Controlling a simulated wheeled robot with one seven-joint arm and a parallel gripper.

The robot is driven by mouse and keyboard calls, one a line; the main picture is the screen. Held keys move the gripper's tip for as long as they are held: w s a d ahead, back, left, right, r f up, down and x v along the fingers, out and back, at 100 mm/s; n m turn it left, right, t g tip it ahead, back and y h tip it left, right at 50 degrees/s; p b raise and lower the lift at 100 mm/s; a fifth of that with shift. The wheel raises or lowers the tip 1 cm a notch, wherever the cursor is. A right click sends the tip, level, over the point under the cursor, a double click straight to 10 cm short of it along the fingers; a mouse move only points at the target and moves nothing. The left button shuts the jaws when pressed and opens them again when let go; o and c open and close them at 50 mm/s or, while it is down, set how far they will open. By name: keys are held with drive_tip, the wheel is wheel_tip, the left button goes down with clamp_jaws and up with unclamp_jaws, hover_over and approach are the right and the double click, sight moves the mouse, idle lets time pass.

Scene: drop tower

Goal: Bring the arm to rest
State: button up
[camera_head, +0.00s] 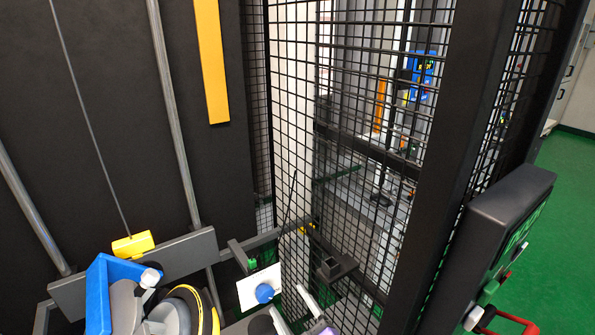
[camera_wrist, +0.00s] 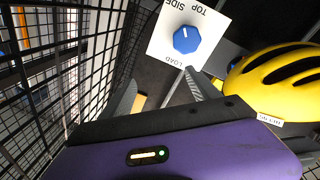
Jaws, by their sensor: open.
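My gripper (camera_wrist: 160,92) shows in the wrist view with its two dark fingers apart and nothing seen between them. Its purple body fills the bottom of that view. Beyond the fingertips is a white plate (camera_wrist: 160,48) with a blue knob (camera_wrist: 187,39) and the words SIDE, TOP and LOAD. I cannot tell how close the fingers are to the plate. In the head view the blue knob (camera_head: 264,293) sits low in the middle, and my gripper is mostly cut off at the bottom edge.
A yellow helmet (camera_wrist: 280,85) is close on the right in the wrist view. Black wire mesh (camera_head: 370,130) and a dark post (camera_head: 460,130) stand on the right. A grey crossbar (camera_head: 185,262) and a yellow block (camera_head: 132,245) are at lower left. Green floor (camera_head: 560,220) shows outside.

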drive_tip(key=s+d+r+m+h+b, duration=0.1)
drive_tip(key=s+d, duration=0.6)
drive_tip(key=s, duration=0.8)
drive_tip(key=s+d+r+m+g+h+b, duration=0.1)
drive_tip(key=s+d+m+h, duration=0.4)
drive_tip(key=s, duration=1)
drive_tip(key=s+d+r+m+h+b, duration=0.2)
drive_tip(key=s+d+m, duration=0.5)
drive_tip(key=s, duration=0.8)
drive_tip(key=shift+d+r+g+h+b, duration=0.35)
drive_tip(key=shift+d+r+h, duration=0.45)
drive_tip(key=shift+d, duration=0.55)
